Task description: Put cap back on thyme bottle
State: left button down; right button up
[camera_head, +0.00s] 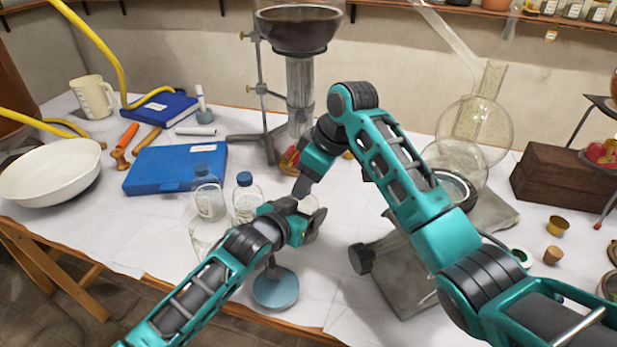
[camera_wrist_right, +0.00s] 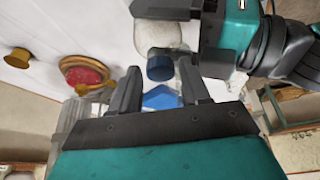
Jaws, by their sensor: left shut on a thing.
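My left gripper (camera_head: 312,218) is near the middle of the table, shut on a pale, rounded thing mostly hidden by the fingers; I cannot tell whether it is the thyme bottle. My right gripper (camera_head: 303,190) is just above and behind it, pointing down. In the right wrist view its two fingers (camera_wrist_right: 160,88) stand apart, with no held thing clear between them. That view also shows a blue-capped clear bottle (camera_wrist_right: 160,40) beyond the fingertips. In the head view, clear bottles with blue caps (camera_head: 207,188) (camera_head: 245,197) stand left of my grippers. No label is readable.
A blue box (camera_head: 165,170) lies behind the bottles. A round blue disc (camera_head: 275,290) is near the front edge. A metal stand (camera_head: 262,90) rises behind my grippers. Glass flasks (camera_head: 475,130) and a wooden box (camera_head: 565,175) are at right. A white bowl (camera_head: 45,175) is at left.

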jog(key=shift+o, duration=0.9)
jog(key=shift+f, duration=0.1)
jog(key=shift+r, duration=2.3)
jog(key=shift+c, duration=0.3)
